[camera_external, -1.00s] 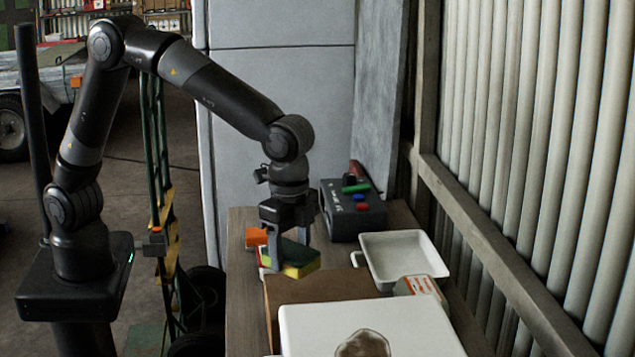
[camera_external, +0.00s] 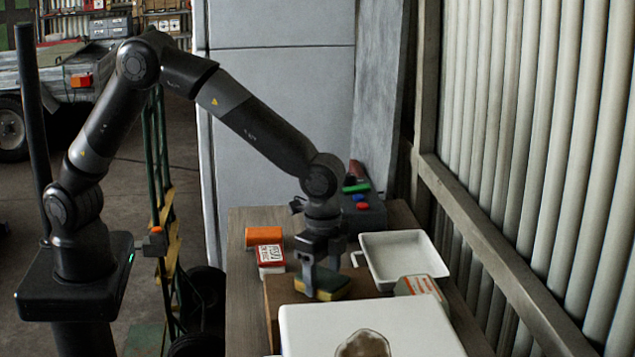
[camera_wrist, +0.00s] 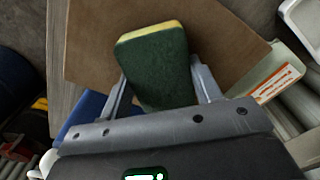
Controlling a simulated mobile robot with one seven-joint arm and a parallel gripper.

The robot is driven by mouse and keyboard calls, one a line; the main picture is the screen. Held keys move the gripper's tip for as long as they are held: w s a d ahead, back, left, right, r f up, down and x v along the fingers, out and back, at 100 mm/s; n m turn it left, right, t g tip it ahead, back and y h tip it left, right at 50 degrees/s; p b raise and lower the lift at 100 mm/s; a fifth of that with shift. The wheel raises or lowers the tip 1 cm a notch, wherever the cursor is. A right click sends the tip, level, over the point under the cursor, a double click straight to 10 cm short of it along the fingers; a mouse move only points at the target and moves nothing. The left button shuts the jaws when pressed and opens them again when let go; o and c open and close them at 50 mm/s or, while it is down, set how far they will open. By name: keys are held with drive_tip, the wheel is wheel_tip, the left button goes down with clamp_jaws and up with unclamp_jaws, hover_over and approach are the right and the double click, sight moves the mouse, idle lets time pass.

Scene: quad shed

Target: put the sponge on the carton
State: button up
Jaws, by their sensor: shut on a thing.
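The sponge (camera_external: 334,287), yellow with a dark green scouring face, is between the fingers of my gripper (camera_external: 320,284). In the wrist view the sponge (camera_wrist: 155,62) shows its green face and a yellow edge, with the fingers of my gripper (camera_wrist: 160,88) shut on its two sides. The carton, a flat-topped brown box (camera_external: 279,293), is under the sponge, and its brown top (camera_wrist: 90,47) also fills much of the wrist view. The sponge is over the carton, low and close to its top; I cannot tell whether they touch.
A white box (camera_external: 430,333) with a stone-like lump (camera_external: 363,345) stands in front. A white tray (camera_external: 405,258) and a small labelled box (camera_external: 421,287) are to the right. A red-and-white box (camera_external: 270,259), an orange block (camera_external: 264,236) and a dark case (camera_external: 365,218) are behind.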

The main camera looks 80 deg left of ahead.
sight(322, 276)
drive_tip(key=shift+f, duration=0.1)
drive_tip(key=o, duration=0.9)
drive_tip(key=shift+o, duration=0.2)
wheel_tip(322, 276, up, 12)
drive_tip(key=s+a+r+n+t, duration=0.1)
drive_tip(key=s+a+r+n, duration=0.1)
drive_tip(key=s+a+r, duration=0.35)
drive_tip(key=s+a+r+n+t, duration=0.2)
drive_tip(key=s+a+r, duration=0.4)
drive_tip(key=a, duration=0.4)
drive_tip(key=s+a+f+n+t, duration=0.1)
drive_tip(key=s+a, duration=0.3)
drive_tip(key=s, duration=0.5)
drive_tip(key=s+a+f+n+t, duration=0.1)
drive_tip(key=s+a+f+n, duration=0.2)
drive_tip(key=s, duration=0.7)
drive_tip(key=shift+s+a+n+t, duration=0.3)
drive_tip(key=shift+a+n, duration=0.2)
drive_tip(key=shift+a, duration=0.75)
